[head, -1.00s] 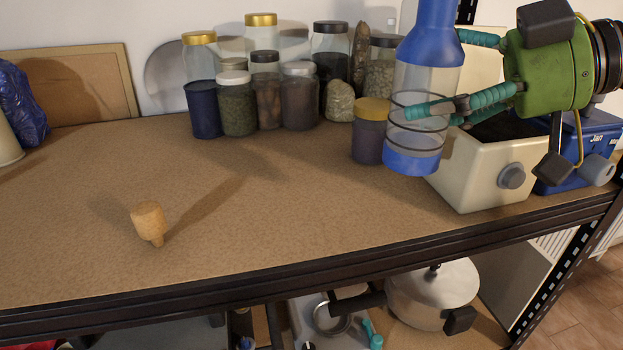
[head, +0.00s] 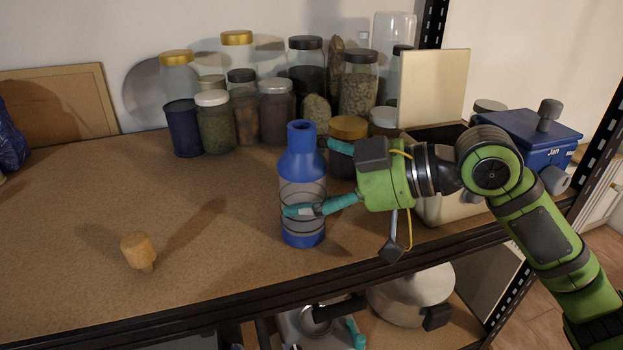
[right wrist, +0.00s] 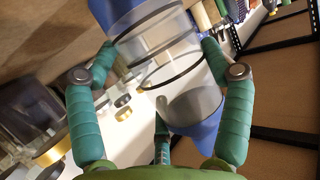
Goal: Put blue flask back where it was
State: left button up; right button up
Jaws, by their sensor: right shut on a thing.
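The blue flask (head: 304,165), with a clear ringed middle and blue neck and base, stands upright at mid-shelf, near the front edge. My right gripper (head: 308,178) reaches in from the right and is shut around its clear middle. I cannot tell whether its base touches the wooden shelf top (head: 215,270). In the right wrist view the flask (right wrist: 178,60) lies between the teal fingers. A cork-like stopper (head: 138,250) stands on the shelf to the left. My left gripper is not in view.
A gold-lidded jar (head: 348,127) is close behind the flask, partly hidden by my gripper. Several jars line the back. A cream box (head: 450,207) and a blue box (head: 535,140) stand right. The shelf left of the flask is mostly clear.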

jog(key=shift+r, duration=0.1)
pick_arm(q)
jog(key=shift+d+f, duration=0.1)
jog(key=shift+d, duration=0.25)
pick_arm(e)
jog(key=o, duration=1.3)
jog(key=shift+f, duration=0.2)
jog(key=shift+o, duration=0.2)
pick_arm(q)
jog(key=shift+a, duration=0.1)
pick_arm(e)
jog(key=shift+r, duration=0.2)
pick_arm(q)
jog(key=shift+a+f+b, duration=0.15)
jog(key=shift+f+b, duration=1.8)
jog(key=shift+b, duration=0.1)
pick_arm(e)
jog(key=v, duration=1.2)
